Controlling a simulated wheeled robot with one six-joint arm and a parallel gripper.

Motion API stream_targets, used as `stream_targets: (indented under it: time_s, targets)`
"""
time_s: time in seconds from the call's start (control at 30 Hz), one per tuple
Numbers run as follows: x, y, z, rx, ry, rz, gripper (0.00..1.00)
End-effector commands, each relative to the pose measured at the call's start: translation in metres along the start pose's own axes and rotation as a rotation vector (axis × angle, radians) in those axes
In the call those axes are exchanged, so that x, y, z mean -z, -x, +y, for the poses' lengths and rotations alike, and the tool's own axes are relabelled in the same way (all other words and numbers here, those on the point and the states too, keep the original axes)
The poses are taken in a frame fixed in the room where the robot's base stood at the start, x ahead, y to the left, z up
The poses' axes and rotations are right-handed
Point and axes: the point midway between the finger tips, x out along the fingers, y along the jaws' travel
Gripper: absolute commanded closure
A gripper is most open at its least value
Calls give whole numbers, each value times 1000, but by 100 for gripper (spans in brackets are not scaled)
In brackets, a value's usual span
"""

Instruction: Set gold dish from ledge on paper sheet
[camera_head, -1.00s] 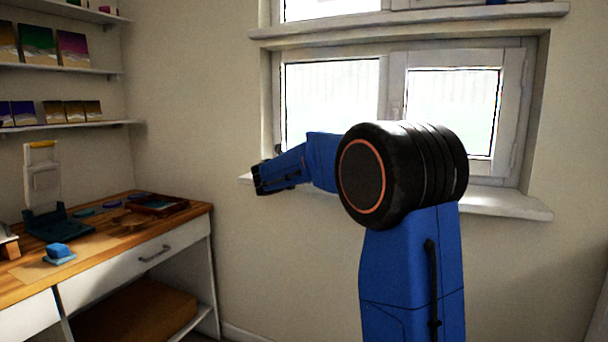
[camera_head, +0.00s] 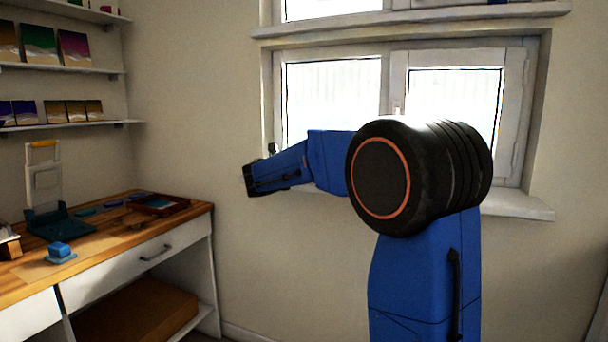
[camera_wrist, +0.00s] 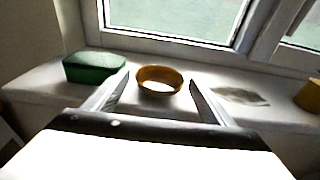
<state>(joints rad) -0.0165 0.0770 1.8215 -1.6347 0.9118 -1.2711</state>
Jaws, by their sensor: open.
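The gold dish (camera_wrist: 159,80), a round, shallow, orange-gold bowl, sits upright on the white window ledge (camera_wrist: 50,90) in the wrist view. My gripper (camera_wrist: 158,84) is open and empty, with one finger on each side of the dish in the picture. I cannot tell how far the fingertips are from it.
On the ledge, a dark green box (camera_wrist: 94,67) stands left of the dish. A flat greyish piece (camera_wrist: 238,96) lies to its right, and a yellow container (camera_wrist: 308,95) is farther right. A blue block (camera_head: 59,251) and a white-and-teal stand (camera_head: 45,190) occupy the desk.

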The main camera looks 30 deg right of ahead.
Motion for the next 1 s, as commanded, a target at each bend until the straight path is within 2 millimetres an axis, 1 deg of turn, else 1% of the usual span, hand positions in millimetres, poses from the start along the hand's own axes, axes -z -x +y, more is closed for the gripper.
stream_targets:
  time_s: [0.03,0.1,0.2,0.33,0.5,0.77,0.87,0.97,1.0]
  targets:
    - [-1,12,0,-2,-1,-1,24]
    - [0,26,1,-3,-1,0,24]
    - [0,43,1,-3,-1,0,24]
    - [0,61,0,-2,-1,0,24]
    - [0,72,0,1,0,0,24]
    - [0,75,-1,2,-5,2,24]
    - [4,79,-13,11,-51,27,24]
    - [18,91,-41,38,-172,90,24]
    - [26,97,-56,54,-239,126,24]
